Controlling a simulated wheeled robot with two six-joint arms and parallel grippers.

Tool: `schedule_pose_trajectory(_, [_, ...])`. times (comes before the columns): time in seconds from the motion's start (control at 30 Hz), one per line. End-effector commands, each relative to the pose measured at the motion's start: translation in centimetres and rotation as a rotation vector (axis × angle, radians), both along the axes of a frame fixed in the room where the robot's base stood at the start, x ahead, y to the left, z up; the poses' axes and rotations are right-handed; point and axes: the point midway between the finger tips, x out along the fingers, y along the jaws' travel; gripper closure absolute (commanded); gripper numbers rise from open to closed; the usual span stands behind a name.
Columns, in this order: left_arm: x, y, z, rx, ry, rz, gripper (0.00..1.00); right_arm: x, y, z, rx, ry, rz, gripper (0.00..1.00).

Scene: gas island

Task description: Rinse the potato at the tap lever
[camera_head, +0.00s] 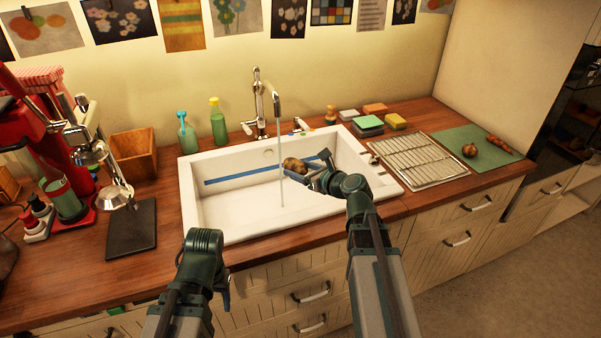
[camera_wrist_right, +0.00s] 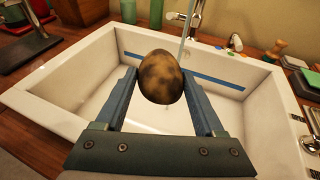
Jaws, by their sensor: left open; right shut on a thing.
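The brown, blotchy potato (camera_head: 293,165) is held over the white sink (camera_head: 225,217); it also shows in the right wrist view (camera_wrist_right: 160,78). My right gripper (camera_head: 312,172) is shut on the potato, one finger on each side. A thin stream of water (camera_head: 281,170) falls from the chrome tap (camera_head: 259,105) into the sink. In the head view the potato is at the stream; in the wrist view the stream meets its far upper side. Exact contact is hard to tell. My left gripper (camera_head: 226,290) is open near the counter's front edge, its fingers mostly hidden.
Bottles (camera_head: 218,123) stand behind the sink on the left. Sponges (camera_head: 367,125), a drying rack (camera_head: 418,160) and a green mat (camera_head: 465,138) with vegetables lie to the right. A red machine (camera_head: 40,130) and a black-based press (camera_head: 131,228) fill the left counter.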

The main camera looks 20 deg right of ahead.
Motion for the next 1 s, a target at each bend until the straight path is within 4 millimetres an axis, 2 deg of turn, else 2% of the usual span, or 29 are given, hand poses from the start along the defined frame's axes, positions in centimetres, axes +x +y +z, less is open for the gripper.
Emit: schedule_pose_trajectory(1.0, [0.0,0.0,-1.9,0.0,0.0,0.0,0.42,9.4,-0.9,-1.9,0.0,0.0,0.0,0.92])
